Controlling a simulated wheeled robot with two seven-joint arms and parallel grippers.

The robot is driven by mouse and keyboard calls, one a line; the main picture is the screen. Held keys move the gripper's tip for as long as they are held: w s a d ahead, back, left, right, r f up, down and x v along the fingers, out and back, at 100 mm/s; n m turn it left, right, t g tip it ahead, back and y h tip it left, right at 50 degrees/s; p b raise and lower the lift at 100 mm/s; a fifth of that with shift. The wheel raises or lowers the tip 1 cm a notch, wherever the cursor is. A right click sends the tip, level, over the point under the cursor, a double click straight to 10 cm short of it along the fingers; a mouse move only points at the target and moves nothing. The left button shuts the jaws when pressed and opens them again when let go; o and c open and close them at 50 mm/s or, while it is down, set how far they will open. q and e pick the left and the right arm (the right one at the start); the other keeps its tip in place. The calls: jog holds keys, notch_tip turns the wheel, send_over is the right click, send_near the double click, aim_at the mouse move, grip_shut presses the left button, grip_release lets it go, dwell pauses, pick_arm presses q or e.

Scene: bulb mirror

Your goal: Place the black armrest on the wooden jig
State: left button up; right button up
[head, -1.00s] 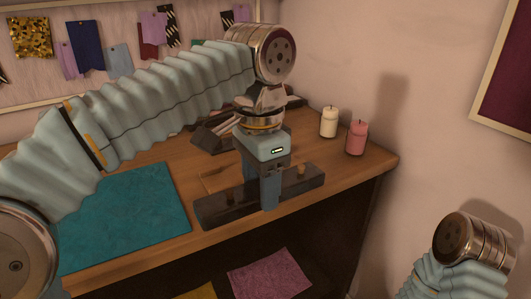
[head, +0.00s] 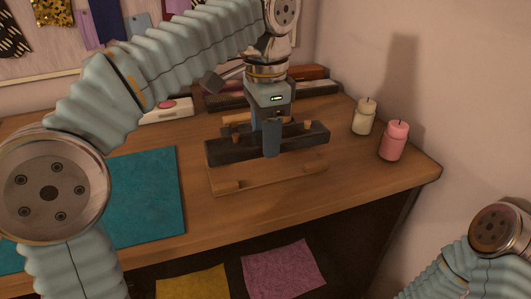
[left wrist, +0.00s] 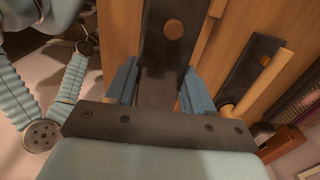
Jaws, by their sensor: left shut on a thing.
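The black armrest (head: 228,149) is a long dark bar with round wooden pegs showing at its top. My left gripper (head: 271,145) points down and is shut on the middle of the armrest. In the left wrist view the armrest (left wrist: 167,60) runs between the two blue fingers. The wooden jig (head: 265,182) is a flat board on the table; its front part shows below and in front of the armrest. The armrest lies over the jig's back part; I cannot tell if they touch. My right arm is at lower right, its gripper out of view.
A cream candle (head: 364,117) and a pink candle (head: 392,142) stand to the right on the table. A teal mat (head: 150,205) lies to the left. A white device (head: 168,110) and dark blocks stand behind. Pink cloth (head: 283,268) lies below the table's front edge.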

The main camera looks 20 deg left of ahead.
aim_at(265, 167)
pick_arm(q)
jog(key=shift+w+a+f, duration=0.2)
jog(key=shift+w+f, duration=0.45)
jog(key=shift+f, duration=0.15)
jog(key=f, duration=0.1)
jog(key=w+f, duration=0.1)
jog(key=f, duration=0.1)
jog(key=f+b, duration=0.1)
jog(key=shift+w+a+f, duration=0.25)
jog(key=shift+f, duration=0.25)
jog(key=shift+f, duration=0.15)
jog(key=o, duration=1.3)
